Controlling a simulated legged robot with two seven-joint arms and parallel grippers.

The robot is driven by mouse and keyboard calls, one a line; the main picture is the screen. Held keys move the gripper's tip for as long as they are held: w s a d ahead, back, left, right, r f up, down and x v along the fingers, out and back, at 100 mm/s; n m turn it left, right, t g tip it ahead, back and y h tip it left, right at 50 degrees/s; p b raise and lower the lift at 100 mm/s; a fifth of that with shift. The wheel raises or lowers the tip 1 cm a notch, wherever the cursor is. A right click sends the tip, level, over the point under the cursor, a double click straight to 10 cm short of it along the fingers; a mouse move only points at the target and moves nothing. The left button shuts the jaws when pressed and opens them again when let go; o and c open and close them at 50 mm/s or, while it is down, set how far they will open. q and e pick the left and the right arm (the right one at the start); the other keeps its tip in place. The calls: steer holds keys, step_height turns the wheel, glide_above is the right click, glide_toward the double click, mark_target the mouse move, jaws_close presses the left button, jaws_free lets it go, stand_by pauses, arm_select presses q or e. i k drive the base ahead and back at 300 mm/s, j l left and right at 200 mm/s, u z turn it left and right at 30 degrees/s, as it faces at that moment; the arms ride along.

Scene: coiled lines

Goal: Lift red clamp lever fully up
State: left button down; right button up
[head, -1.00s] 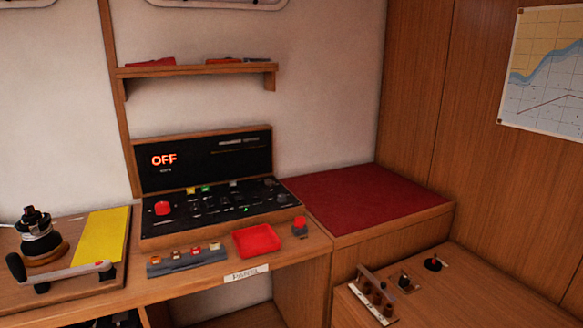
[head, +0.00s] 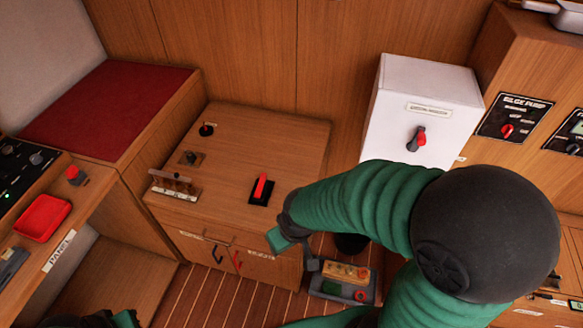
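A red lever (head: 261,186) on a black base sits on top of the low wooden cabinet (head: 300,145), near its front right; it looks like the clamp lever. Its exact angle is hard to tell from above. My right arm comes in from the right. My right gripper (head: 278,239), with a green fingertip, is at the cabinet's front right edge, below and right of the lever in the picture and apart from it. Its opening is hidden. A dark and green part of my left gripper (head: 122,319) shows at the bottom left edge, mostly cut off.
A row of brown pegs (head: 174,184) and a red-topped black knob (head: 206,130) share the cabinet top. Black and red hooks hang on its front. A white box (head: 420,95) with a red-black switch stands right, behind my arm. A control box (head: 342,291) is low by my arm.

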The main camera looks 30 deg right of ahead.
mark_target(264, 176)
steer(key=z, duration=0.75)
steer(key=i+j+u, duration=0.1)
steer(key=i+u, duration=0.5)
steer(key=u, duration=0.2)
